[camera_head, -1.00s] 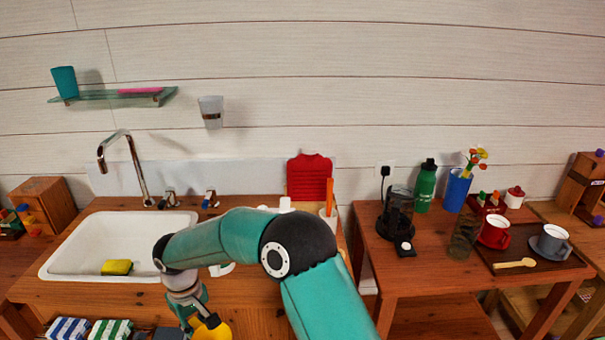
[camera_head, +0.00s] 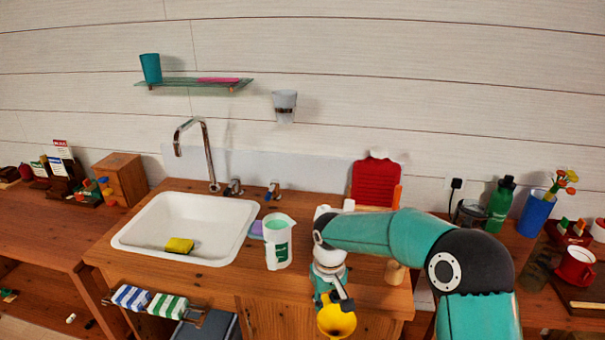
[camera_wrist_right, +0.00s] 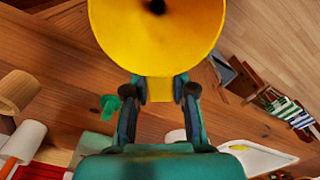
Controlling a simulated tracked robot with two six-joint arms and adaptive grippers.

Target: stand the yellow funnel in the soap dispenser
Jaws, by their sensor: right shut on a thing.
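My right gripper (camera_head: 335,300) is shut on the yellow funnel (camera_head: 338,320) and holds it near the front edge of the sink counter. In the right wrist view the funnel (camera_wrist_right: 155,35) shows its wide mouth toward the camera, with its rim cut off by the top of the picture; the fingers (camera_wrist_right: 159,92) grip a yellow part below it. A pale green, see-through thing (camera_wrist_right: 92,148), probably the soap dispenser, stands partly hidden beside the gripper. A small green piece (camera_wrist_right: 108,106) shows near it. In the head view my right arm hides that area. My left gripper is out of view.
A white jug with a green label (camera_head: 278,245) stands left of my right gripper, beside the sink (camera_head: 190,225) with a yellow sponge (camera_head: 180,245). A wooden piece (camera_head: 396,272) stands right. A red board (camera_head: 376,182) leans at the back. Striped towels (camera_head: 150,302) hang in front.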

